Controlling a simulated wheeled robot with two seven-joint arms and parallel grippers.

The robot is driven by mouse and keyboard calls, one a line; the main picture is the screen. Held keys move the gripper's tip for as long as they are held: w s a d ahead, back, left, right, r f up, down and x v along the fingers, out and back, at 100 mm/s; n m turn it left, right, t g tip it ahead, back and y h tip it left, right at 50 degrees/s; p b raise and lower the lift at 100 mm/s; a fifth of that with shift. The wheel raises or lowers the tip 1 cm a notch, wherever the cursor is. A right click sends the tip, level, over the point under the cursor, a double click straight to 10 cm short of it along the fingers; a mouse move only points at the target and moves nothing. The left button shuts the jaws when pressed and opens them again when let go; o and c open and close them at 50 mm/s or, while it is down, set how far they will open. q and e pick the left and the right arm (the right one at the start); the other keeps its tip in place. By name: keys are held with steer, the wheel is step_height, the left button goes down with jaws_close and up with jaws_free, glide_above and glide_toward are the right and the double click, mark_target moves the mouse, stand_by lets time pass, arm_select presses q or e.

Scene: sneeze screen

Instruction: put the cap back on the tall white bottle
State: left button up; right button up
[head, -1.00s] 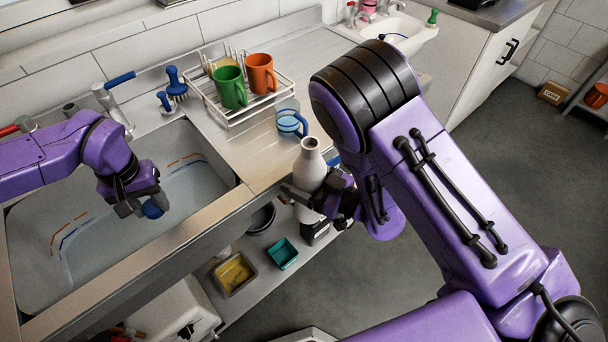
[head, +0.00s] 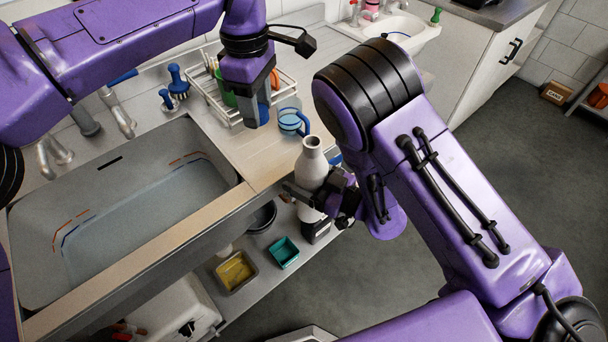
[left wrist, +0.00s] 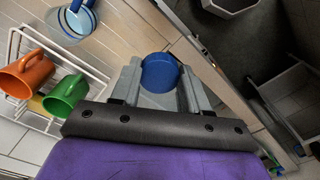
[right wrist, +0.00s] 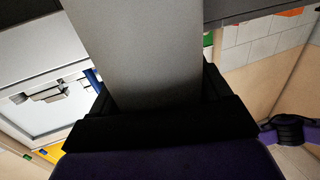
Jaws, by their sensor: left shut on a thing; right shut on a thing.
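The tall white bottle (head: 312,165) is upright and its open neck shows no cap. My right gripper (head: 316,194) is shut around its body, in front of the counter edge. The bottle fills the middle of the right wrist view (right wrist: 145,50), where its top is out of sight. My left gripper (head: 256,112) is shut on the round blue cap (left wrist: 160,72), which sits between the fingertips in the left wrist view. In the head view this gripper points down over the counter, left of and higher in the picture than the bottle neck, apart from it.
A white wire rack (head: 228,112) with a green mug (left wrist: 64,98) and an orange mug (left wrist: 26,74) stands behind my left gripper. A clear blue-handled mug (head: 290,120) stands near the bottle. The sink (head: 120,210) lies left. Bins, including a teal one (head: 284,252), sit on the lower shelf.

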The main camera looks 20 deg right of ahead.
mark_target(315, 141)
arm_select(q)
steer(key=s+d+r+n, duration=0.1)
steer(key=s+d, duration=0.1)
steer(key=d, duration=0.1)
steer(key=s+d+n, duration=0.1)
steer(key=d, duration=0.2)
steer(key=s+d+r+n, duration=0.1)
steer(key=s+d, duration=0.1)
steer(key=shift+s+d+r, duration=0.3)
steer(key=shift+s+d, duration=0.05)
steer(key=shift+d, duration=0.05)
steer(key=shift+w+f, duration=0.1)
steer(key=shift+f, duration=1.95)
steer(key=shift+d, duration=0.1)
steer(key=shift+f, duration=0.85)
